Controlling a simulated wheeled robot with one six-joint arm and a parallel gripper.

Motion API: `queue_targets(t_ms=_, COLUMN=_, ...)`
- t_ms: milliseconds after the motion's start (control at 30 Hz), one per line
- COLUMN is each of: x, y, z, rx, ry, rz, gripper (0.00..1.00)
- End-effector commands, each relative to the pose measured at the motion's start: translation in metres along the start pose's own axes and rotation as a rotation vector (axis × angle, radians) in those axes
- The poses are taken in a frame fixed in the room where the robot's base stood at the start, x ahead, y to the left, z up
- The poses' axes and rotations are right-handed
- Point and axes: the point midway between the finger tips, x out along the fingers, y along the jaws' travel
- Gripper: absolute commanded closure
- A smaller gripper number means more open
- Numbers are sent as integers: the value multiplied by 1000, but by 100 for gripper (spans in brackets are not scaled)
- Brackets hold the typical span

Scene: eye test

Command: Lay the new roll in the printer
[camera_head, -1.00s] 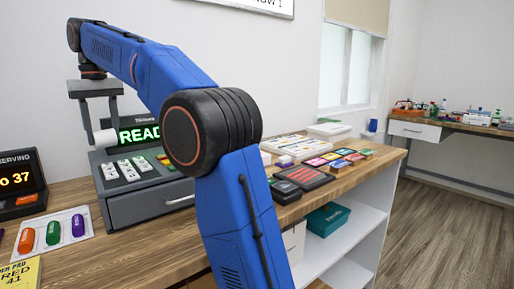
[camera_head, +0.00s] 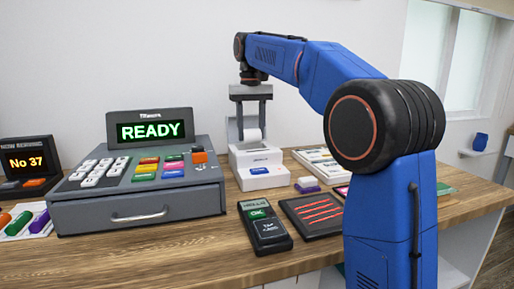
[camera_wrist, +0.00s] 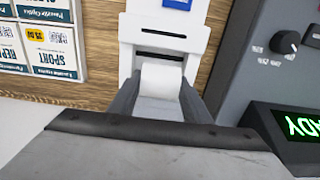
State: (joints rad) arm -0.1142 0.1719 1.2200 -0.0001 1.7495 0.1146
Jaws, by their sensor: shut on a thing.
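My gripper (camera_head: 250,125) points down with its fingers shut on a white paper roll (camera_head: 252,135). In the wrist view the roll (camera_wrist: 162,82) sits between the two grey fingers (camera_wrist: 160,98). The printer (camera_head: 256,160) is a small white box on the counter, right of the cash register. The roll is over the rear part of the printer. I cannot tell whether it touches the printer. In the wrist view the printer (camera_wrist: 180,43) shows dark slots just beyond the roll, and its part under the roll and gripper is hidden.
The grey cash register (camera_head: 140,190), its screen reading READY, stands close left of the printer. A card terminal (camera_head: 265,228) and a dark tray with red strips (camera_head: 312,214) lie in front. Label sheets (camera_wrist: 45,45) lie beside the printer. Bare wood (camera_head: 200,250) shows at the counter's front.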

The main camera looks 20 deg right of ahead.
Motion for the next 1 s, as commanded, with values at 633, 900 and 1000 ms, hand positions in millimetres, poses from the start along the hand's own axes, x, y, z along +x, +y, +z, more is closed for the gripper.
queue_targets(t_ms=633, x=51, y=0, z=0, rx=0, ry=1, rz=0, gripper=79)
queue_targets(t_ms=900, x=54, y=0, z=0, rx=0, ry=0, rz=0, gripper=79)
queue_targets(t_ms=1000, x=53, y=0, z=0, rx=0, ry=0, rz=0, gripper=48)
